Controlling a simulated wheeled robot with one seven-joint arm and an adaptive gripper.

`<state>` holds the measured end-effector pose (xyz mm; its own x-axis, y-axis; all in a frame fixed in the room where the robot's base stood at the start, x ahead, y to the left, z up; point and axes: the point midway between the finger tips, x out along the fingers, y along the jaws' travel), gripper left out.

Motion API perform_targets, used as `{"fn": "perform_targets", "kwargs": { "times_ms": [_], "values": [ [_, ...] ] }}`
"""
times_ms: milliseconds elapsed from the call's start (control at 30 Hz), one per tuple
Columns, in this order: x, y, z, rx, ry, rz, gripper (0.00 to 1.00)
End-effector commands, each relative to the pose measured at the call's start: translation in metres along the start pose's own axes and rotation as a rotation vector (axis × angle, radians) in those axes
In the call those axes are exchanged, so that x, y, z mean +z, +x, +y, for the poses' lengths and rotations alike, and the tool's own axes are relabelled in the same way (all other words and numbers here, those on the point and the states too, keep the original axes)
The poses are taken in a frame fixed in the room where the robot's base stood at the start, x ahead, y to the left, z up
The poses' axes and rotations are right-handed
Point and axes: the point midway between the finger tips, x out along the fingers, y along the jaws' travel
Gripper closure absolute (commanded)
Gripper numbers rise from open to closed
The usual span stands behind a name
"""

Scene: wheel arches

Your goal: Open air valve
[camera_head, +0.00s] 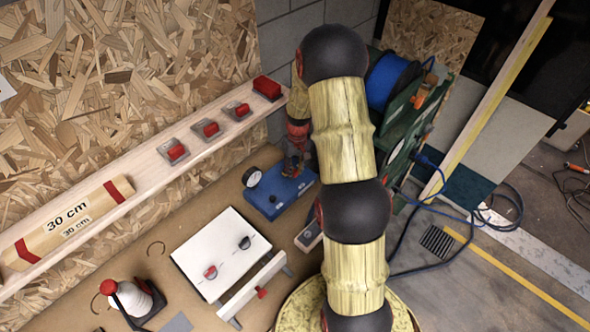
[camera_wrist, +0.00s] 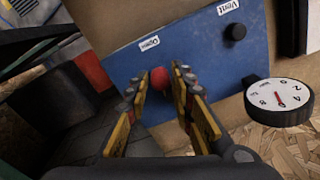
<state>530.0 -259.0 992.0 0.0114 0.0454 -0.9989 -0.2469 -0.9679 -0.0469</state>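The air valve unit is a blue box (camera_head: 272,197) on the bench, partly behind my arm in the head view. In the wrist view its blue face (camera_wrist: 190,50) carries a red knob (camera_wrist: 158,77), a black knob (camera_wrist: 235,32), and labels that seem to read "Open" (camera_wrist: 149,44) and "Vent" (camera_wrist: 222,9). A round white gauge (camera_wrist: 279,100) sits at its side. My gripper (camera_wrist: 161,80) is open, its yellow-padded fingers on either side of the red knob with small gaps showing. In the head view my gripper (camera_head: 297,148) is over the box, fingertips unclear.
A blue hose reel (camera_head: 388,80) and green frame stand close right of my arm.

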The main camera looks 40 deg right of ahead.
Motion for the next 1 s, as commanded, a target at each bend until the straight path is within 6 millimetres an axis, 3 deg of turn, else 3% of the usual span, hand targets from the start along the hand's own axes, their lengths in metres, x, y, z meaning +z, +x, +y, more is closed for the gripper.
{"fn": "perform_targets", "kwargs": {
  "times_ms": [367,1000],
  "values": [
    [0.0000,-0.0001,0.0000,0.000,0.000,0.000,1.00],
    [0.0020,0.0001,-0.0043,0.000,0.099,0.004,1.00]
  ]
}}
